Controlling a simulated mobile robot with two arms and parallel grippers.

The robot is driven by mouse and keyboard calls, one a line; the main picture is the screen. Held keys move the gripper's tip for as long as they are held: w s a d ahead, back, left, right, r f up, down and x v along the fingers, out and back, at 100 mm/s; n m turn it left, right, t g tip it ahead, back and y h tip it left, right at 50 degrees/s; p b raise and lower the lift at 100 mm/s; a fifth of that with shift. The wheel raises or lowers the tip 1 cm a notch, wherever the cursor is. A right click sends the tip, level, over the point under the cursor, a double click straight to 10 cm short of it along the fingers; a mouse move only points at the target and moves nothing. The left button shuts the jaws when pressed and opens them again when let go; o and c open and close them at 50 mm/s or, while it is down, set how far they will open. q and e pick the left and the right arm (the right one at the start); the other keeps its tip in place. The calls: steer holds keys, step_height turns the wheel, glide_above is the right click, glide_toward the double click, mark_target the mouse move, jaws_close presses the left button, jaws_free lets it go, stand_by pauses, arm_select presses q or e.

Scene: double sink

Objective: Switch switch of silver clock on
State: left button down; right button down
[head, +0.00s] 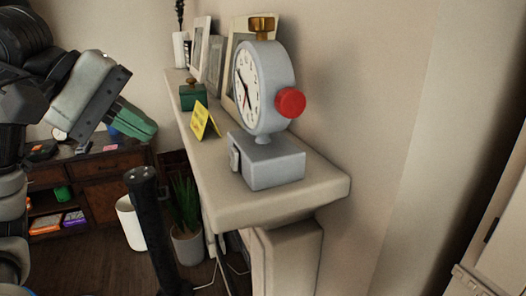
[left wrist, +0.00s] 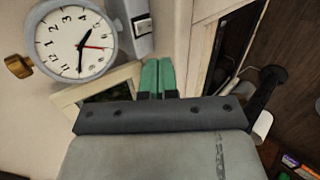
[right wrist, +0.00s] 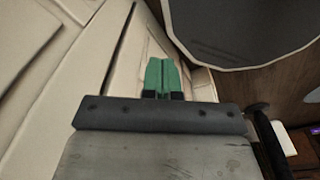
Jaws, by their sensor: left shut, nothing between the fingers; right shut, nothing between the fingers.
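The silver clock (head: 262,90) stands upright on the mantel shelf, with a round white dial, a red knob on its side and a brass piece on top. Its small switch (head: 234,156) is on the end of the grey base block. My left gripper (head: 148,128) is shut and empty, left of the clock and apart from it. In the left wrist view, the clock (left wrist: 75,42) and its switch (left wrist: 142,24) lie above and left of the shut green fingertips (left wrist: 159,62). My right gripper (right wrist: 162,62) is shut and empty in its wrist view, with no clock there.
The shelf (head: 225,205) also bears a yellow folded card (head: 204,121), a green box (head: 192,97) and picture frames (head: 199,45) behind the clock. A wall runs along its right. A potted plant (head: 187,240) and white bin (head: 131,224) stand below.

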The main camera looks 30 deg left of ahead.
arm_select(q)
steer(key=p, duration=0.1)
glide_toward(234, 172)
steer(key=f, duration=0.3)
steer(key=shift+d+f, duration=0.2)
steer(key=shift+d, duration=0.15)
steer(key=w+d+p, duration=0.2)
steer(key=shift+w+d+f+p, duration=0.1)
steer(key=shift+w+f+p, duration=0.05)
steer(key=shift+w+p, duration=0.2)
steer(key=shift+w+d+f+y, duration=0.15)
steer(key=shift+w+d+y, duration=0.05)
steer(key=shift+d+y, duration=0.1)
steer(key=shift+a+f, duration=0.1)
